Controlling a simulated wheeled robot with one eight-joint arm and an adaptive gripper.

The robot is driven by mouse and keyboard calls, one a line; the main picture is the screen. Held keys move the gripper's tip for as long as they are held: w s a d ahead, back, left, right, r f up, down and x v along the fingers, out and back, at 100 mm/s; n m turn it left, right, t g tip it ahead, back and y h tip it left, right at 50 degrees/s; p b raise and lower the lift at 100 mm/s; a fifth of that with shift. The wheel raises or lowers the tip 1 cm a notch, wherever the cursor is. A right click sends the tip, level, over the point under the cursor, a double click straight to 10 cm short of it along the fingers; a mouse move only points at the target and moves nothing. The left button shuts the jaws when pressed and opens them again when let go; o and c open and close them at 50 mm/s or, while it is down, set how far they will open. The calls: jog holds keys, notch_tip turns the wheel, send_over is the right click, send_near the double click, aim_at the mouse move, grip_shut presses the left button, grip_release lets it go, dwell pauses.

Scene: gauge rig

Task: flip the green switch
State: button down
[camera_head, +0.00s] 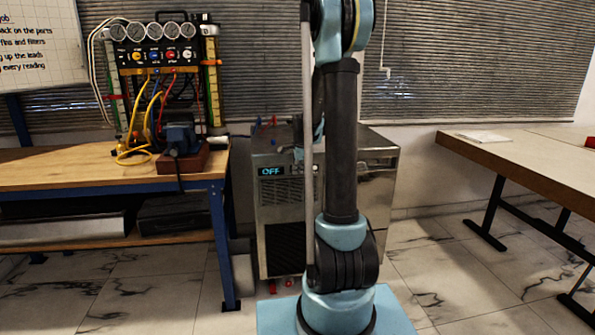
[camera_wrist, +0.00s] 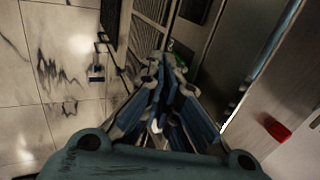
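The steel cabinet (camera_head: 283,217) stands behind my arm, and its small display (camera_head: 271,171) reads OFF. In the wrist view, a small green part (camera_wrist: 180,65), seemingly the green switch, shows just beyond my gripper's fingertips. It is partly hidden by them, so its position and any contact cannot be told. My gripper (camera_wrist: 166,72) points at the cabinet front, with its fingers close together, appearing shut with nothing seen between them. In the head view, I cannot make out the green switch, and my arm covers much of the cabinet's middle.
A workbench (camera_head: 60,175) with a gauge rig (camera_head: 155,60) and yellow hoses stands at left. A table (camera_head: 530,160) stands at right. A red object (camera_wrist: 277,128) shows at right in the wrist view. Marble-patterned floor is open in front of the bench and table.

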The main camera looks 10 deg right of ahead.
jog(key=shift+w+r, duration=0.1)
jog(key=shift+w, duration=0.05)
jog(key=shift+r, duration=0.75)
jog(key=s+v, duration=0.1)
jog(key=v, duration=1.1)
jog(key=shift+s+f, duration=0.25)
jog(key=shift+f, duration=0.05)
